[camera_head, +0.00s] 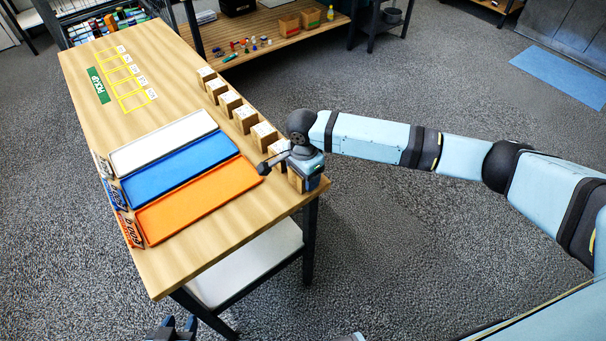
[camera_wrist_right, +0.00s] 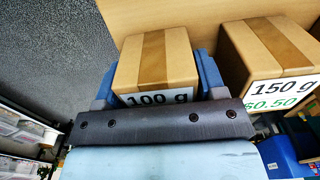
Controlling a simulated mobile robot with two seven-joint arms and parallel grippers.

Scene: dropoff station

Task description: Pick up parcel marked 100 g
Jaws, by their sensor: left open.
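The parcel marked 100 g (camera_wrist_right: 155,62) is a brown cardboard box with a tan tape strip, between the blue fingers of my right gripper (camera_wrist_right: 160,75) in the right wrist view. The fingers lie close along both its sides; whether they press on it I cannot tell. In the head view my right gripper (camera_head: 306,172) is at the near right table corner and hides most of this parcel (camera_head: 295,182). My left gripper (camera_head: 175,326) is open and empty at the bottom edge, low in front of the table.
The parcel marked 150 g (camera_wrist_right: 275,50) stands close beside. More parcels (camera_head: 243,119) line the table's right edge. White (camera_head: 165,142), blue (camera_head: 180,170) and orange (camera_head: 197,201) trays lie on the table (camera_head: 165,275). The yellow-framed pick-up area (camera_head: 122,76) at the far end is empty.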

